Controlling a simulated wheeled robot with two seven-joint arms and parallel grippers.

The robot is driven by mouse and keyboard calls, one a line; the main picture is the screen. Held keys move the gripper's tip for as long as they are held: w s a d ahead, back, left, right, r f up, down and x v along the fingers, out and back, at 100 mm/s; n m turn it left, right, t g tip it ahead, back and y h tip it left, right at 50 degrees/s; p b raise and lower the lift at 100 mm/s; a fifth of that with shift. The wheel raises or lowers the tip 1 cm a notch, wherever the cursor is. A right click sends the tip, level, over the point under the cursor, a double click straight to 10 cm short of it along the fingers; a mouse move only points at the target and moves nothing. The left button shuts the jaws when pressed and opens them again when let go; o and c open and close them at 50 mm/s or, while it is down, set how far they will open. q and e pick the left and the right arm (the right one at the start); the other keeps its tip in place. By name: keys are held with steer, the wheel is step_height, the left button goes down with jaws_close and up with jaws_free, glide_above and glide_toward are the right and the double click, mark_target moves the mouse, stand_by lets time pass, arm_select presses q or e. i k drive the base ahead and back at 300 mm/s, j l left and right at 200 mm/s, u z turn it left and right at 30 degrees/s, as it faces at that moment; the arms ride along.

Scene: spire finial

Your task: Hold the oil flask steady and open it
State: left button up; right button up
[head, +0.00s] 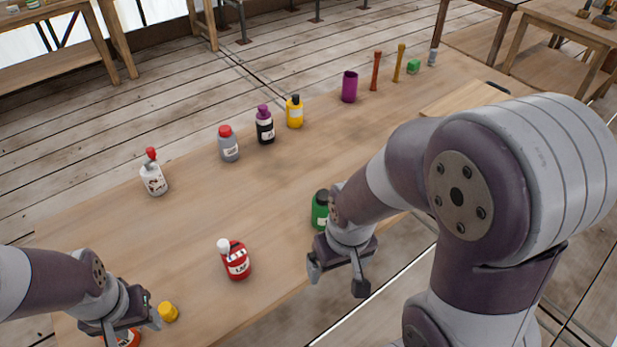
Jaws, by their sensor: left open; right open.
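I cannot tell from the labels which bottle is the oil flask. A red bottle with a white cap (237,262) stands at the near middle of the table. A green bottle with a dark cap (320,212) is partly hidden by my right arm. My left gripper (130,327) is open at the near left, over a mostly hidden orange-red item with a white label (124,340); the fingers do not visibly grip it. A yellow cap-like piece (168,312) is beside that gripper. My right gripper (337,280) is open and empty near the front edge, in front of the green bottle.
Across the table (200,200) stand a white bottle with red top (153,178), a grey bottle (228,148), a purple-capped bottle (264,128) and a yellow bottle (294,112). The table's middle is clear.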

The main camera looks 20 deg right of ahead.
mark_target(319, 213)
steer(key=i+l, duration=0.1)
steer(key=l, duration=0.65)
steer(key=i+l, duration=0.1)
steer(key=l, duration=0.65)
steer(key=i+l+u, duration=0.15)
steer(key=l+u, duration=0.25)
steer(key=i+l+u, duration=0.1)
steer(key=l+u, duration=0.15)
steer(key=u, duration=0.15)
steer(key=l+u, duration=0.4)
steer(key=i+j, duration=0.05)
